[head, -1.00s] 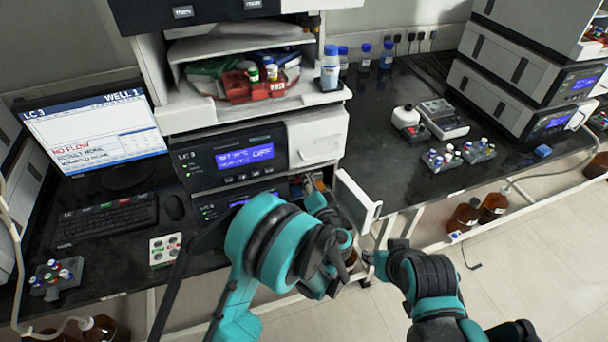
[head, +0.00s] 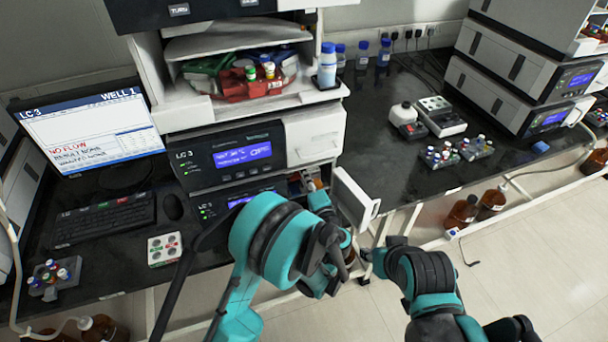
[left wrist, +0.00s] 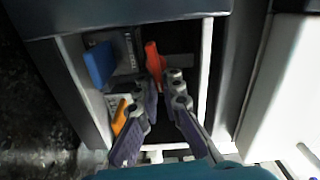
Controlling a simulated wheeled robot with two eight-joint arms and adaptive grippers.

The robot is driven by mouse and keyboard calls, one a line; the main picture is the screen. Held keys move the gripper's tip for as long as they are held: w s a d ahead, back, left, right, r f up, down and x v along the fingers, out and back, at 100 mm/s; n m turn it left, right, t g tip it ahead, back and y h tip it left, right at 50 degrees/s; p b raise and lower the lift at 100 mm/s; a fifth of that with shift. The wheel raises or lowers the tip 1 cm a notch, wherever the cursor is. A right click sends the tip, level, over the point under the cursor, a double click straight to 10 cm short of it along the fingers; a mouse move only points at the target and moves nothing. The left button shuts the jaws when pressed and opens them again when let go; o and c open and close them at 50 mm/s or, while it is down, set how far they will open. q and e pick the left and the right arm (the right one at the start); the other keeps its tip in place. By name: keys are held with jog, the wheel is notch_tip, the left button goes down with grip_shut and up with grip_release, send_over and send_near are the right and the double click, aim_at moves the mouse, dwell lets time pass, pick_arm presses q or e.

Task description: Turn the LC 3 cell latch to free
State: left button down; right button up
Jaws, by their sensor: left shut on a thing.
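The LC 3 unit (head: 228,152) stands in the instrument stack, with a lower bay open and its white door (head: 355,199) swung out to the right. In the left wrist view the open bay holds a red lever (left wrist: 153,62), a blue lever (left wrist: 98,65) and an orange lever (left wrist: 120,118). My left gripper (left wrist: 165,88) is inside the bay, its fingers shut on the red lever's lower end. No label on that lever is readable. In the head view my left arm hides much of the bay. My right gripper (head: 371,260) is below the door, its jaw opening unclear.
A monitor (head: 90,130) showing NO FLOW, a keyboard (head: 103,218) and a vial rack (head: 53,277) are on the left bench. The right bench carries more vial racks (head: 440,156) and a small device (head: 441,116). Brown bottles (head: 463,213) stand below.

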pick_arm(q)
jog(key=c, duration=1.7)
grip_release()
